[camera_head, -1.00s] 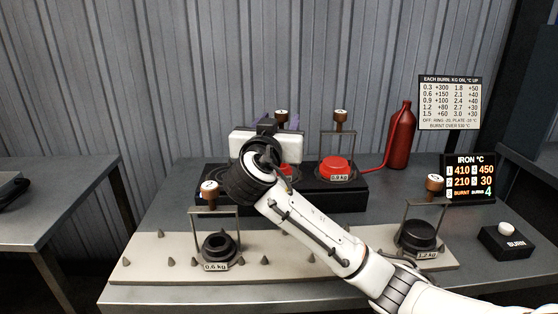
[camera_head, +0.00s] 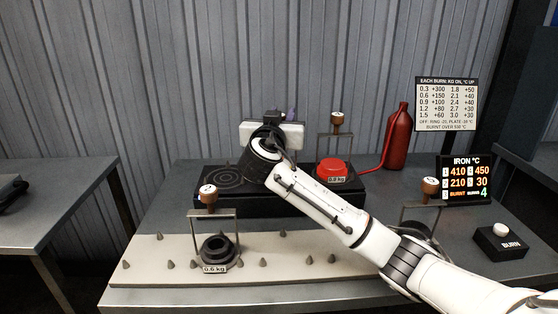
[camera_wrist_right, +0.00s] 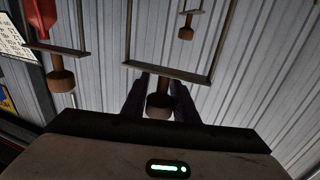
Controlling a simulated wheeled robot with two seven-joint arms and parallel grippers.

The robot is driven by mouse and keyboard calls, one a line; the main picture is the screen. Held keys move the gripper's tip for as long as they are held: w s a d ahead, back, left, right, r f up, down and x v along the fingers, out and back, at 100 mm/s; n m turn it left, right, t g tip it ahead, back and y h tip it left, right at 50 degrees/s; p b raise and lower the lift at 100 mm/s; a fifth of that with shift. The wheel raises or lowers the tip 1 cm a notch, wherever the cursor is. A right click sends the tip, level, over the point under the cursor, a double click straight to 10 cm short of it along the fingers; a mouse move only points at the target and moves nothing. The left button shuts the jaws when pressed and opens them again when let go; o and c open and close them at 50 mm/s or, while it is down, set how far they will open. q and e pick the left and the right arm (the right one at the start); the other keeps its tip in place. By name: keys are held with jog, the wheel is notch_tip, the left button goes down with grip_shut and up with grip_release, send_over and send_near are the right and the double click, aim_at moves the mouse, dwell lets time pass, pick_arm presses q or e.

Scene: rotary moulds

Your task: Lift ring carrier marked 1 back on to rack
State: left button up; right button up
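My right gripper (camera_head: 280,116) is at the back, over the black burner block (camera_head: 215,205). In the right wrist view, its fingers (camera_wrist_right: 159,82) close on both sides of a brown knob (camera_wrist_right: 159,108) on a wire handle (camera_wrist_right: 165,72). The knob's number does not show there, and my wrist hides this carrier's ring in the head view. The left burner plate (camera_head: 228,179) is bare. Carrier 2 (camera_head: 208,195), with a dark 0.6 kg ring (camera_head: 218,249), stands on the pale spiked board (camera_head: 310,245). My left gripper is not in view.
A red-hot 0.9 kg ring (camera_head: 333,170) in its carrier sits on the right of the burner block. Another carrier (camera_head: 430,187) stands at the right, partly behind my arm.

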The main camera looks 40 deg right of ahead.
jog(key=shift+r, duration=0.1)
grip_shut()
